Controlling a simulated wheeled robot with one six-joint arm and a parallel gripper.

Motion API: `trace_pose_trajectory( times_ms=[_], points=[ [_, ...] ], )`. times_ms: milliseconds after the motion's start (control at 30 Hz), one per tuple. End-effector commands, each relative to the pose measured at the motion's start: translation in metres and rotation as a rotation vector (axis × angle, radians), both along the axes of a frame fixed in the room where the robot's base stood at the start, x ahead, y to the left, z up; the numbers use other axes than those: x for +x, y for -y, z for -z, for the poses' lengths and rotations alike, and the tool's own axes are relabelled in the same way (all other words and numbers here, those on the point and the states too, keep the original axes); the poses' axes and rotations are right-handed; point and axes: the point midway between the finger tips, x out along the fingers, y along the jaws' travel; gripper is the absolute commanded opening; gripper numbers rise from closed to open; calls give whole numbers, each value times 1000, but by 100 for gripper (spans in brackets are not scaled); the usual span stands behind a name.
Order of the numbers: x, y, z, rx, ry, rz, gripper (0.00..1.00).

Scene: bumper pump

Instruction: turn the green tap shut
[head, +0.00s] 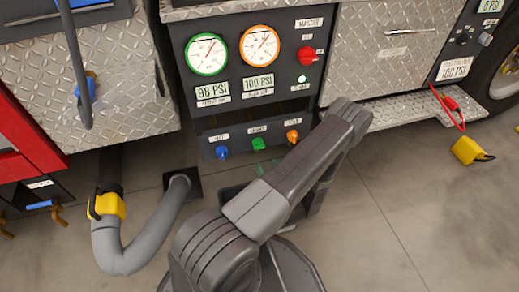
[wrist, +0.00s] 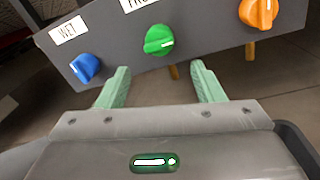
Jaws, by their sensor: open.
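The green tap (head: 258,144) is the middle of three on the low dark panel, between a blue tap (head: 221,152) and an orange tap (head: 292,136). In the wrist view the green tap (wrist: 158,38) has a pale line pointing right. My gripper (wrist: 158,72) is open and empty, its pale green fingers apart and pointing at the panel. The green tap appears between and beyond the fingertips, with a visible gap and no contact. In the head view my gripper is mostly hidden behind my arm; only bits of its fingers show below the green tap.
Above the taps are a green-rimmed gauge (head: 206,54) reading 98 PSI, an orange-rimmed gauge (head: 260,46) reading 100 PSI and a red knob (head: 307,54). A thick grey hose (head: 150,240) lies at left. A yellow block (head: 467,150) lies at right. The right floor is mostly clear.

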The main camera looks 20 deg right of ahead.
Motion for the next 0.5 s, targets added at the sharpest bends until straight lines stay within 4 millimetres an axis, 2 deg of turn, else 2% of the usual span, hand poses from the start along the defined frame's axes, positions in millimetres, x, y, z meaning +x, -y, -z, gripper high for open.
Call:
trace_pose_trajectory(
  times_ms=[100,300,500],
  points=[
    [24,-1,2,-3,1,-5,61],
    [60,-1,1,-2,2,-3,61],
    [84,-1,1,0,1,-1,61]
  ],
)
